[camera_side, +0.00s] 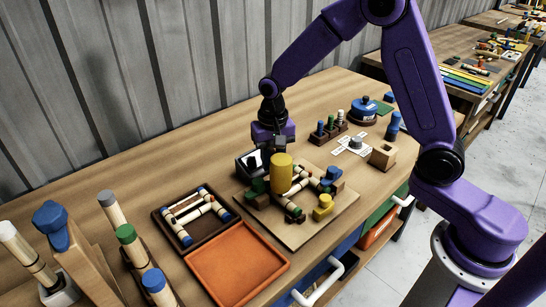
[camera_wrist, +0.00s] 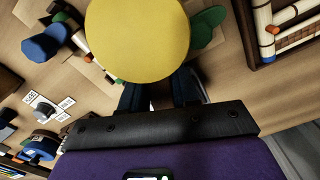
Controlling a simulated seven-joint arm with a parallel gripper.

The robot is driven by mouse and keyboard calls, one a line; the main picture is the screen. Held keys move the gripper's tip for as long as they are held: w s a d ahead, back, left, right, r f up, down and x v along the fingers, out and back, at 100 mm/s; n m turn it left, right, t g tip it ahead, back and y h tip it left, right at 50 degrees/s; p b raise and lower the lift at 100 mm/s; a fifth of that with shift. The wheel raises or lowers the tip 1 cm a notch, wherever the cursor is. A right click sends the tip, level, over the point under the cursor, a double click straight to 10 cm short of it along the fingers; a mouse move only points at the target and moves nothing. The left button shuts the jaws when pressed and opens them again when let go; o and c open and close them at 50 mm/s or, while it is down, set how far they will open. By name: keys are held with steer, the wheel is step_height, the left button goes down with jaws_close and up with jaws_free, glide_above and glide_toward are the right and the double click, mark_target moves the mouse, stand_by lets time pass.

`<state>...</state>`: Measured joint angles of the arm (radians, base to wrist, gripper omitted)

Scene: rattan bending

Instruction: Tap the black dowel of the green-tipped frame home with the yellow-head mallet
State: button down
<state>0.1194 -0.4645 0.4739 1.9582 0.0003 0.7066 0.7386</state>
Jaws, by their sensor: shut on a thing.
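My gripper (camera_side: 279,147) is shut on the yellow-head mallet and holds it over the work board (camera_side: 328,222). The mallet's yellow head (camera_side: 281,172) is a thick cylinder, which fills the top middle of the wrist view (camera_wrist: 137,38). The grip on the mallet is mostly hidden behind this head. The green-tipped frame (camera_side: 299,187) lies on the board among clamps and blocks, just below and beside the head. Green pieces (camera_side: 257,187) show left of the head. I cannot pick out the black dowel; the head covers part of the frame. I cannot tell whether head and frame touch.
A dark tray (camera_side: 157,222) holds a blue-tipped frame at left. An empty orange tray (camera_side: 235,265) lies in front. A yellow clamp piece (camera_side: 323,208) and a blue one (camera_side: 331,174) sit on the board. A wooden block (camera_side: 383,155) stands right. Upright rods crowd the near left.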

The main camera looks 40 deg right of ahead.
step_height(320, 180, down, 3)
steer(key=shift+f, duration=0.1)
steer(key=shift+r, duration=1.8)
steer(key=shift+r, duration=2.5)
